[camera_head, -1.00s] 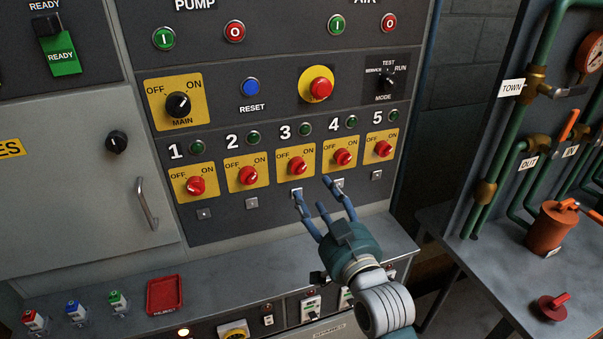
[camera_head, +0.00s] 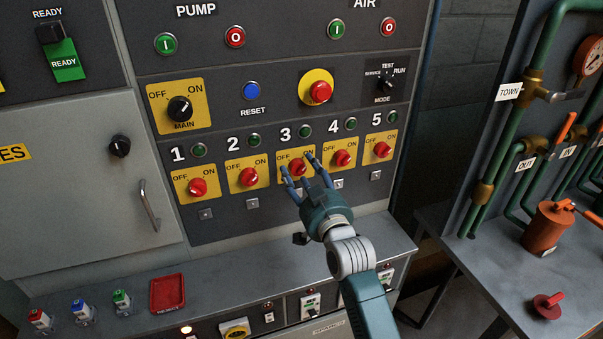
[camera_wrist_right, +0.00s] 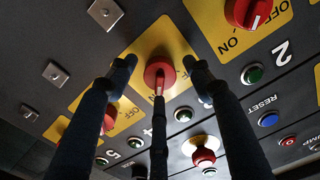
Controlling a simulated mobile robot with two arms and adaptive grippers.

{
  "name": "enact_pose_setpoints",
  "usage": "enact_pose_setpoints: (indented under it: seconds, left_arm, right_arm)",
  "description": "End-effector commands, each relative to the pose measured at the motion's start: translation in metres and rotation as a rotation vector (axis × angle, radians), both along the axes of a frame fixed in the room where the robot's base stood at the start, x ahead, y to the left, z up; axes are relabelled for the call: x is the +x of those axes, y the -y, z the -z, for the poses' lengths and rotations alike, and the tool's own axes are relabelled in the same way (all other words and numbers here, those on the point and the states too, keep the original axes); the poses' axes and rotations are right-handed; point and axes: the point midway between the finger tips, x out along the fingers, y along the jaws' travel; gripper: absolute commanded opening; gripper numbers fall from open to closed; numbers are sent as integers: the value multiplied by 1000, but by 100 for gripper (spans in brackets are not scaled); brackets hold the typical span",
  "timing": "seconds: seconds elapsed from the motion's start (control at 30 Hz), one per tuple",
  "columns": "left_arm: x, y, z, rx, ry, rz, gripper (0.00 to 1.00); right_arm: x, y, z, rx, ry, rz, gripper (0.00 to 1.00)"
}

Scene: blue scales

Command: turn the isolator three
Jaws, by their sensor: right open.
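Isolator three is a red rotary knob (camera_head: 298,168) on a yellow OFF/ON plate under the number 3. In the right wrist view the knob (camera_wrist_right: 159,73) lies between my fingers. My right gripper (camera_head: 298,164) is open, with its fingertips on either side of the knob in the head view. In the right wrist view the gripper (camera_wrist_right: 161,66) shows a gap on both sides of the knob. The knob's pointer is partly hidden by the fingers. My left gripper is not in view.
Red isolator knobs two (camera_head: 249,176) and four (camera_head: 342,158) flank it closely. Above are a green indicator (camera_head: 305,131) and a red emergency button (camera_head: 320,92). A grey ledge (camera_head: 240,256) with a red tray (camera_head: 167,294) runs below the panel. Green pipes stand at the right.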

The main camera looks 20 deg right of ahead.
Motion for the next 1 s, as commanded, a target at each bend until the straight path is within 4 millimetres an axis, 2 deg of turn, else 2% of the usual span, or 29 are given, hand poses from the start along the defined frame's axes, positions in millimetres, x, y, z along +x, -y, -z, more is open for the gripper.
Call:
enact_pose_setpoints:
  seconds: [0.03,0.27,0.67,1.0]
  left_arm:
    - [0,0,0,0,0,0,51]
    - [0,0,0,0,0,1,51]
    - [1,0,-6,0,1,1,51]
    - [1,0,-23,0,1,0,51]
  right_arm:
    - [0,0,0,0,0,0,51]
    - [0,0,0,0,-1,0,6]
    - [0,-1,-1,-65,1,-1,6]
    - [0,-1,-2,-320,9,-2,6]
